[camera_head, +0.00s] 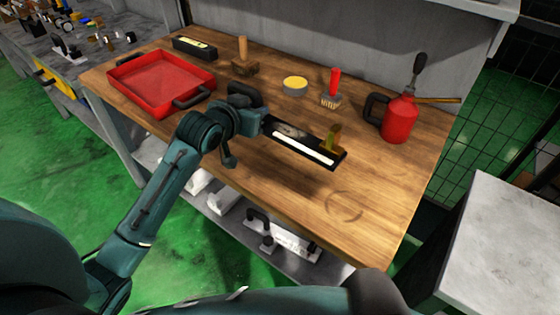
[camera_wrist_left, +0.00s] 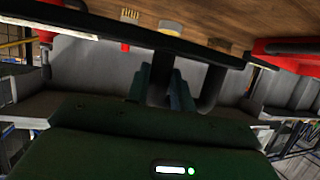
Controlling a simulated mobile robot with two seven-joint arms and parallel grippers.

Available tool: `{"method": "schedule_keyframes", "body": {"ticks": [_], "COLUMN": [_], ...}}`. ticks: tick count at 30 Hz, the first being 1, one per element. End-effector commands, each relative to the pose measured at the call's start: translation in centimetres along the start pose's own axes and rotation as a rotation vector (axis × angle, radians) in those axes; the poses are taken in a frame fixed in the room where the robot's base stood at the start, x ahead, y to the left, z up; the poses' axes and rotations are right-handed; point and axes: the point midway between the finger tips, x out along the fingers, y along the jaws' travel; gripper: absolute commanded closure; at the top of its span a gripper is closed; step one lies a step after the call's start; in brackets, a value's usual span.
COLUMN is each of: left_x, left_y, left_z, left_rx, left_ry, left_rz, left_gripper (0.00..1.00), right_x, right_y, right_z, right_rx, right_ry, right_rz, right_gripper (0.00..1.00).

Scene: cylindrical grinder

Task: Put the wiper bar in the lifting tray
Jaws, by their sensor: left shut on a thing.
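The wiper bar (camera_head: 303,143), long and black with a white strip along it, is held by my left gripper (camera_head: 258,120) over the middle of the bench. It slants down to the right in the head view. In the left wrist view the dark bar (camera_wrist_left: 100,28) crosses the top, and a black loop handle hangs by the fingers of my left gripper (camera_wrist_left: 163,85). The lifting tray (camera_head: 158,82), red with black handles, lies at the bench's left end, apart from the bar and looking empty. It also shows in the left wrist view (camera_wrist_left: 290,45). My right gripper is not in view.
At the back of the wooden bench (camera_head: 290,195) are a black box (camera_head: 194,48), a wooden-handled block (camera_head: 243,65), a round tin (camera_head: 295,86) and a red-handled brush (camera_head: 331,90). A red oil can (camera_head: 399,118) stands right. The front right of the bench is clear.

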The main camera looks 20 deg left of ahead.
Motion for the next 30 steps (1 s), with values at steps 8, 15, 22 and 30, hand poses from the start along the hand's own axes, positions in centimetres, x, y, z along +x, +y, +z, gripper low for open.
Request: {"method": "schedule_keyframes", "body": {"ticks": [8, 15, 22, 30], "left_x": [0.0, 1.1, 2.0, 3.3], "left_y": [-0.1, 0.0, 0.0, 0.0], "left_z": [-0.3, 2.5, 4.5, 7.6], "left_rx": [-0.001, -0.004, -0.001, -0.003], "left_ry": [0.007, 0.002, 0.007, 0.004], "left_rz": [0.001, 0.001, 0.001, 0.001], "left_gripper": [1.00, 1.00, 1.00, 1.00], "right_x": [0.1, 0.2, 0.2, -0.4], "right_y": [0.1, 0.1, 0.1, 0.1], "right_z": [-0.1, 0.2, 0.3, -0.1], "right_rx": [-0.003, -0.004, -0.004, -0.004], "right_ry": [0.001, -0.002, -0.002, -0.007], "right_rz": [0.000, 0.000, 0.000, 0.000], "right_gripper": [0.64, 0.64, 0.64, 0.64]}}
